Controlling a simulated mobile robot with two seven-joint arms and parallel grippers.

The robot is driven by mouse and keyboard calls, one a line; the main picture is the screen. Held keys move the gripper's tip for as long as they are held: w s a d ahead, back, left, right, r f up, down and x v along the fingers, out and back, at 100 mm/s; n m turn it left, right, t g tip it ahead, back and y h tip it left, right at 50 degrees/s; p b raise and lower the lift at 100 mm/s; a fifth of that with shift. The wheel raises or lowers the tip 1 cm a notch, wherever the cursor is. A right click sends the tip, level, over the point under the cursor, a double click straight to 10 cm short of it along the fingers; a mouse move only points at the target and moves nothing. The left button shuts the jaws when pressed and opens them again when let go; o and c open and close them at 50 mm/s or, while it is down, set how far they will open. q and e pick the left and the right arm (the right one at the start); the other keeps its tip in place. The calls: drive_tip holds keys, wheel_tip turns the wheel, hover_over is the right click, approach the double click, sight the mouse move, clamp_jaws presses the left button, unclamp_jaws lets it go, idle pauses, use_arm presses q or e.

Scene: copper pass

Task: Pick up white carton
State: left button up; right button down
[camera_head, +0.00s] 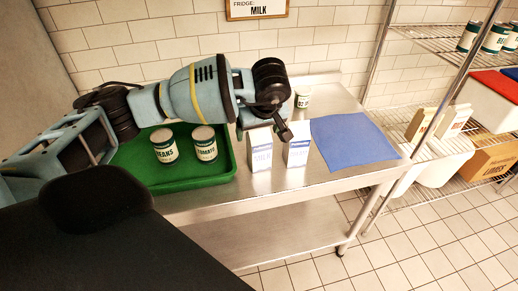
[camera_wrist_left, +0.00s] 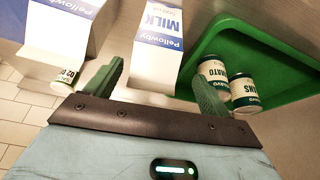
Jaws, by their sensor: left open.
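Two white milk cartons with blue print stand upright side by side on the steel table. The left carton (camera_head: 261,157) is beside the green tray; the right carton (camera_head: 298,154) is by the blue mat. My left gripper (camera_head: 282,130) is above and behind them, partly hidden by its own wrist. In the left wrist view, my left gripper (camera_wrist_left: 158,72) is open, with the left carton (camera_wrist_left: 157,50) showing in line with the gap between its fingers. I cannot tell whether they touch it. The right carton (camera_wrist_left: 62,25) is outside the fingers. My right gripper is not in view.
The green tray (camera_head: 227,168) holds a beans can (camera_head: 163,147) and a tomato can (camera_head: 204,144). A small can (camera_head: 302,98) stands behind the cartons. The blue mat (camera_head: 352,140) is bare. A wire shelf (camera_head: 432,44) with goods stands right.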

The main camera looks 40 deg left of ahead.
sight(260, 133)
use_arm(q)
drive_tip(key=x, duration=0.5)
drive_tip(key=shift+w+d, duration=0.15)
drive_tip(key=shift+w, duration=0.15)
drive_tip(key=shift+r, duration=0.15)
drive_tip(key=c, duration=1.4)
